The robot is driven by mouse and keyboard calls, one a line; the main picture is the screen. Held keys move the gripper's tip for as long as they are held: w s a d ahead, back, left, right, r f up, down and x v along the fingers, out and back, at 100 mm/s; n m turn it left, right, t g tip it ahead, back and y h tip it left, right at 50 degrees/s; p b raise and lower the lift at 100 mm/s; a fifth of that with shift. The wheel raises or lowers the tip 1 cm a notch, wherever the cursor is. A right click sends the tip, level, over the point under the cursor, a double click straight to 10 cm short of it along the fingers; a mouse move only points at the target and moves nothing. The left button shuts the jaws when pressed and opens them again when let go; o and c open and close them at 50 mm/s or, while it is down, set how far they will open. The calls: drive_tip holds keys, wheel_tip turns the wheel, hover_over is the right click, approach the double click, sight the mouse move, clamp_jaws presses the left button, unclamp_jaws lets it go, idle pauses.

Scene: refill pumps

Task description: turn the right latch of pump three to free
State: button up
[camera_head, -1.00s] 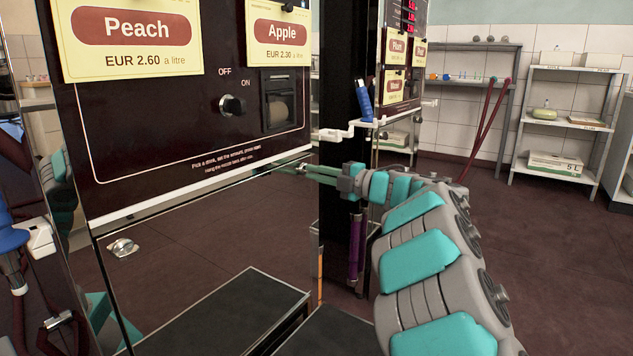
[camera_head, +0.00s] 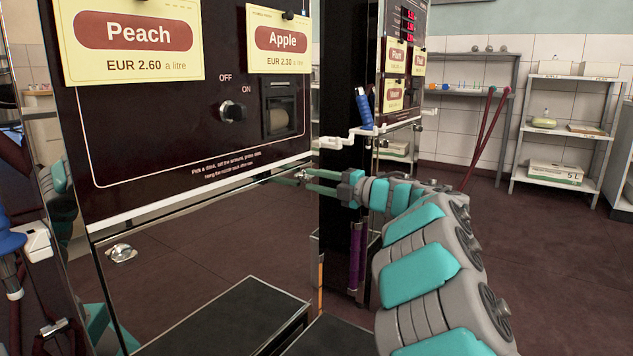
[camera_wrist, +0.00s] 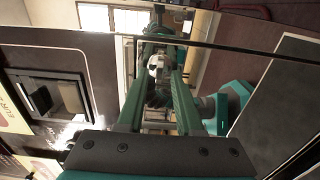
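The near pump has a dark front with Peach and Apple labels and a mirror-like lower panel (camera_head: 190,270); no pump number is readable. A small metal latch (camera_head: 301,175) sits at the panel's upper right. Another metal latch (camera_head: 122,253) is on the panel's left side. My gripper (camera_head: 304,177) reaches in from the right with its green fingers at the right latch. In the wrist view the latch (camera_wrist: 157,66) shows between the fingertips (camera_wrist: 157,75), with gaps that look narrow. Contact and the latch's exact angle are hard to tell because of reflections.
An OFF/ON knob (camera_head: 232,109) and a printer slot (camera_head: 282,108) are above the panel. A second pump (camera_head: 398,70) with a blue nozzle (camera_head: 363,108) stands behind my arm. A dark step (camera_head: 235,315) lies below. Shelves (camera_head: 570,125) stand at the back right.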

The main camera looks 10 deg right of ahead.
drive_tip(key=shift+o, duration=0.3)
drive_tip(key=shift+d, duration=0.1)
drive_tip(key=v, duration=0.7)
drive_tip(key=shift+s+d+p, duration=0.25)
drive_tip(key=shift+s+p, duration=0.05)
drive_tip(key=shift+p, duration=0.05)
drive_tip(key=shift+r, duration=0.1)
